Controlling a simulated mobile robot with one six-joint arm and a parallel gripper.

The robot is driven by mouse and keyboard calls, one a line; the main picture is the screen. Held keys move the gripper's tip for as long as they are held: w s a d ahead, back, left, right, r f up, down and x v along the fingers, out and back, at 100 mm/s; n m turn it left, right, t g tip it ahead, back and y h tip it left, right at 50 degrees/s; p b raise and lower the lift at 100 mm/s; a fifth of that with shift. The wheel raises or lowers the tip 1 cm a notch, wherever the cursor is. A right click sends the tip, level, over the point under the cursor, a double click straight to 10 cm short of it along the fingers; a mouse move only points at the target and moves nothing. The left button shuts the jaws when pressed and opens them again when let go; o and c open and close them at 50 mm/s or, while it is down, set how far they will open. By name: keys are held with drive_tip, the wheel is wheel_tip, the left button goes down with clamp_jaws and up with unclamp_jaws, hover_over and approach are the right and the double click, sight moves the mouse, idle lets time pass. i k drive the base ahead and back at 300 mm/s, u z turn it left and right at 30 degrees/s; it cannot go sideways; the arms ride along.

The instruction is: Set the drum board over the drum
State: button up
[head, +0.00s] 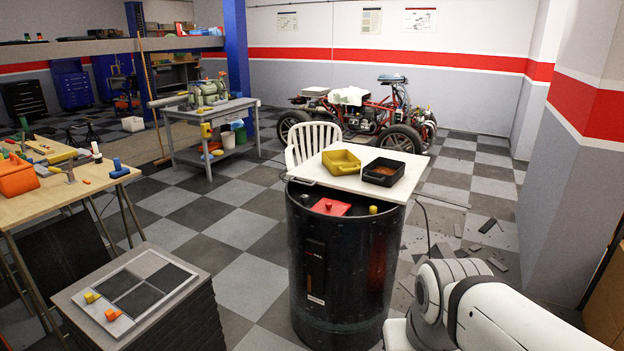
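The white drum board (338,175) lies across the back part of the top of the dark drum (342,270). The front part of the drum top is uncovered, and the board reaches out past the drum at the back right. A yellow tray (341,163) and a black tray (384,171) stand on the board, side by side. A red piece (331,206) with a knob and a small yellow knob (373,210) sit on the uncovered drum top in front of the board. My white arm shows at the lower right, and my gripper is out of the picture.
A white chair (312,138) stands behind the board. A low stack with a tiled panel (138,285) is at lower left, beside a wooden worktable (72,180). Dark debris (488,226) lies on the floor right of the drum. Checkered floor is open left of the drum.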

sight(313, 170)
drive_tip(key=u, duration=0.05)
drive_tip(key=i, duration=2.4)
drive_tip(key=u, duration=0.5)
